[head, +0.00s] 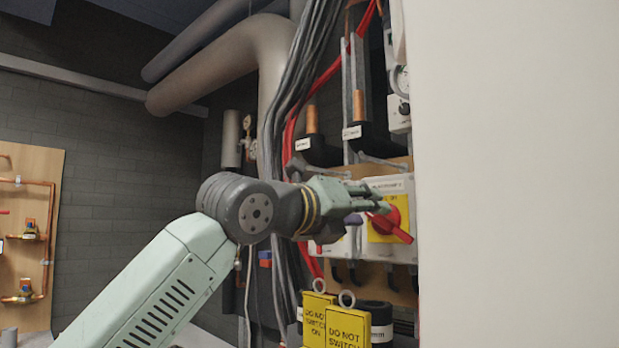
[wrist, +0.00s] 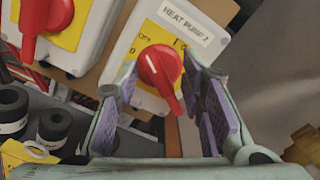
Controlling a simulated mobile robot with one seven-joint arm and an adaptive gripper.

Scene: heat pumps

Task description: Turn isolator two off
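Isolator two is a white box with a red rotary handle on a yellow plate. Its label reads "HEAT PUMP 2" in the wrist view. The red handle (wrist: 160,68) sits between my gripper's purple-padded fingers, its grip pointing down and slightly right in that view. In the head view the handle (head: 392,222) shows just below and right of the fingertips. My gripper (wrist: 165,82) is open, one finger on each side of the handle; I cannot tell whether either touches it. My gripper (head: 372,200) also shows in the head view, reaching right to the box.
Another isolator with a red handle (wrist: 60,14) is at the upper left of the wrist view. Yellow "do not switch on" tags (head: 347,328) hang below the boxes. A pale panel (head: 520,170) fills the right of the head view. Black and red cables (head: 290,120) run behind my arm.

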